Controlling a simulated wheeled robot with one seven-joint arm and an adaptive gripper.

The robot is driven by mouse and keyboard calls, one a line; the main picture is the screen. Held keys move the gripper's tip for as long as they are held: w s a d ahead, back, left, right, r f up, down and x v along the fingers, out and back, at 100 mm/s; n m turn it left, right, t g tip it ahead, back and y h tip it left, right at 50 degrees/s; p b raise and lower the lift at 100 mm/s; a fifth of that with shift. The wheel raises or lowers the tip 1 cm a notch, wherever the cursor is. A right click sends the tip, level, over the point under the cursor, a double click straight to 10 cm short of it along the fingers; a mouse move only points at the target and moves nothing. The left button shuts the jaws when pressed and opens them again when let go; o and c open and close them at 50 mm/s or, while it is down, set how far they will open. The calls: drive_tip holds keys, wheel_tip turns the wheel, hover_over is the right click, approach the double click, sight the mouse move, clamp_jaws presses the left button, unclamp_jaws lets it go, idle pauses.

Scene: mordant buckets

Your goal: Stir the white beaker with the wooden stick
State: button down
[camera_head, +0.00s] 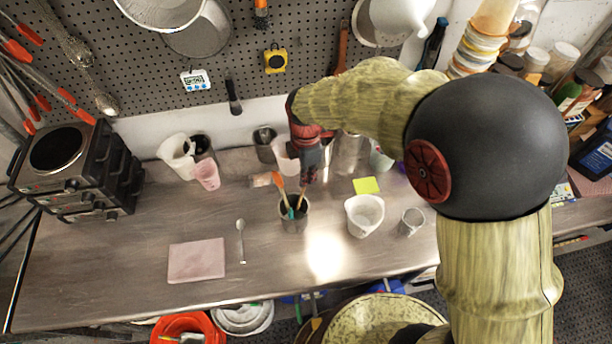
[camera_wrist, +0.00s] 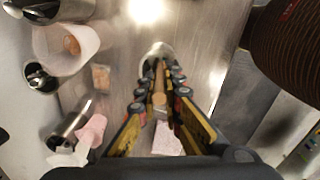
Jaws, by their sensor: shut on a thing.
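The white beaker (camera_head: 365,215) stands upright on the steel bench, right of a grey metal cup (camera_head: 294,222). My gripper (camera_head: 306,180) is above the cup, left of and behind the white beaker. It is shut on the wooden stick (camera_head: 301,198), whose lower end appears to be still inside the cup. In the wrist view, the stick (camera_wrist: 159,97) lies between my fingers (camera_wrist: 157,112) and the cup rim (camera_wrist: 156,50) shows beyond.
A small metal cup (camera_head: 411,221) stands right of the beaker. A yellow-green note (camera_head: 366,185) lies behind it. A pink pad (camera_head: 196,261) and a spoon (camera_head: 240,240) lie at left. A white pitcher (camera_head: 176,157) and pink cup (camera_head: 207,176) stand at the back left.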

drive_tip(key=shift+r, duration=0.1)
drive_tip(key=shift+r+p, duration=1.55)
drive_tip(key=shift+r, duration=0.8)
